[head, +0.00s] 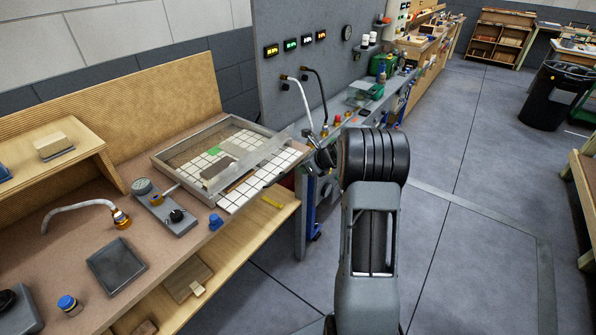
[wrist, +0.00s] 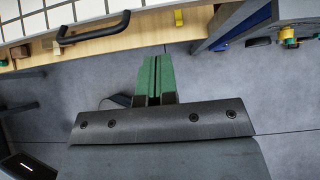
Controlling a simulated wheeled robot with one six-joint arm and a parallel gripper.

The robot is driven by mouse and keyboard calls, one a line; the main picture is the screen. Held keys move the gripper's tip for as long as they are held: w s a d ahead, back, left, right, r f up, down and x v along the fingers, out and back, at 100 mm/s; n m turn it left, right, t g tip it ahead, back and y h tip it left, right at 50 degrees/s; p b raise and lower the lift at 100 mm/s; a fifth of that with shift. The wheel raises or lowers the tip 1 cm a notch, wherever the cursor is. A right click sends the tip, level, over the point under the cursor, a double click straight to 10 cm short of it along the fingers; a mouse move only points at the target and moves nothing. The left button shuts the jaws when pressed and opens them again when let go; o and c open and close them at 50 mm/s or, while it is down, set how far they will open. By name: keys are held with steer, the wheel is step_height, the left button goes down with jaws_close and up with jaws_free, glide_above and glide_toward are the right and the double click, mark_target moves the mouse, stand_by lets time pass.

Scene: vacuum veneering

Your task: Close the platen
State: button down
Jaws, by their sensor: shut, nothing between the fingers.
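The press with its platen stands on the left bench in the head view. A shallow grey frame (head: 165,160) surrounds a bed of white squares (head: 262,165), with a pale translucent bar or panel (head: 245,158) slanting across it. I cannot tell which part is the platen or how far it is open. In the wrist view a black handle (wrist: 95,33) is at the upper left, beside the white grid (wrist: 60,15). My gripper (wrist: 154,75) has green fingers pressed together, empty, to the right of and below the handle, apart from it. In the head view my arm hides the fingers.
A gauge block (head: 165,208), a curved hose (head: 85,205) and a dark tray (head: 117,267) lie on the bench. A lower shelf (head: 255,225) runs below it. A grey panel with displays (head: 300,75) stands behind.

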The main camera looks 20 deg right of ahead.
steer(key=c, duration=1.9)
jaws_free()
steer(key=v, duration=0.5)
steer(key=shift+s+d+r, duration=0.1)
steer(key=shift+s+d, duration=0.05)
steer(key=shift+d, duration=0.35)
steer(key=shift+o, duration=0.9)
steer(key=shift+s+d, duration=0.1)
steer(key=shift+s, duration=0.1)
steer(key=o, duration=0.5)
steer(key=shift+m+t, duration=0.5)
steer(key=shift+m, duration=0.2)
steer(key=s+f+b, duration=0.1)
steer(key=b, duration=0.2)
steer(key=s+f+b, duration=0.1)
steer(key=f+b, duration=0.1)
steer(key=b, duration=0.2)
steer(key=shift+f, duration=0.3)
steer(key=shift+c, duration=0.2)
steer(key=m+t+y+b, duration=0.3)
steer(key=m+t+b, duration=0.25)
steer(key=m, duration=1.15)
glide_toward(278, 178)
steer(key=shift+g, duration=0.35)
steer(key=b+x, duration=0.1)
steer(key=x, duration=0.9)
steer(key=shift+w+b, duration=0.25)
steer(key=shift+b, duration=0.15)
jaws_close()
